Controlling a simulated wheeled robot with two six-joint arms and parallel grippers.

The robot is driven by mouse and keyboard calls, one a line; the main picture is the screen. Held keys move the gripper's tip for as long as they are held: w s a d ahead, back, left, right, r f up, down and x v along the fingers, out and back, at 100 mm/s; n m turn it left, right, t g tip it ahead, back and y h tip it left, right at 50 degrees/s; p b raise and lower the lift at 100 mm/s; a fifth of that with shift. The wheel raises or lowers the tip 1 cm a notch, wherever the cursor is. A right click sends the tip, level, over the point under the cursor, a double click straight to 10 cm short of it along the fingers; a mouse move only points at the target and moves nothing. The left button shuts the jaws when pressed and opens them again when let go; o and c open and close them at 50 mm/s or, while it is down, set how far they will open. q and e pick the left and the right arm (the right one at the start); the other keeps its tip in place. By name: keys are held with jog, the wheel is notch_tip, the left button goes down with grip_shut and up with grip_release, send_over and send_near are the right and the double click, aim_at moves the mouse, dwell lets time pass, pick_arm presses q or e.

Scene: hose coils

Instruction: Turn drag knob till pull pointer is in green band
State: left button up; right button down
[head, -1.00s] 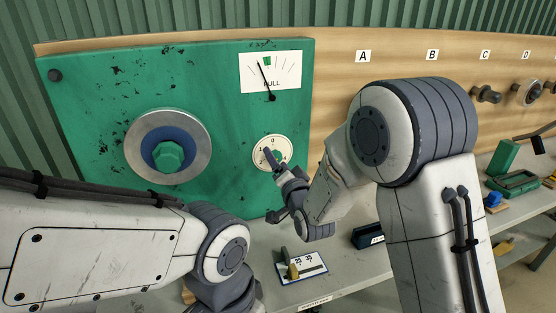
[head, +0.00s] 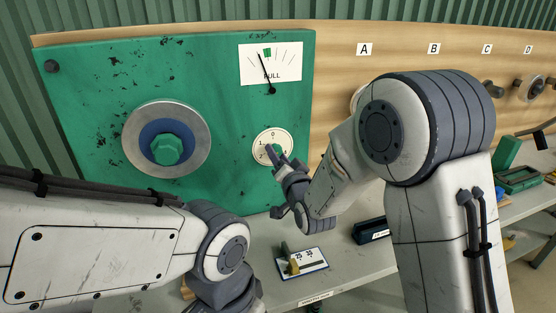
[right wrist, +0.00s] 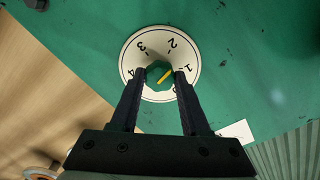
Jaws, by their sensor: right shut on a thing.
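The green panel (head: 85,120) carries a white PULL gauge (head: 285,68) at its upper right. The gauge's black pointer leans left of upright, with its tip just left of the small green band (head: 267,52). Below is the round white numbered dial (head: 258,138) of the drag knob. My right gripper (head: 273,152) reaches it from the right. In the right wrist view my right gripper (right wrist: 158,75) is shut on the green drag knob (right wrist: 155,72), one finger on each side. The knob's yellow mark slants towards the 1. My left gripper is out of the picture.
A large metal disc (head: 198,150) with a blue ring and green hub is at the panel's left. A small white card (head: 312,262) lies on the grey bench (head: 345,277) below. Fittings on the wooden board (head: 400,80) stand under letter labels to the right.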

jog(key=shift+f+n+b, duration=0.1)
jog(key=shift+n+b, duration=2.9)
jog(key=shift+n, duration=1)
jog(key=shift+c, duration=1.9)
grip_release()
jog(key=b+v, duration=0.1)
jog(key=v, duration=0.9)
jog(key=shift+s, duration=0.25)
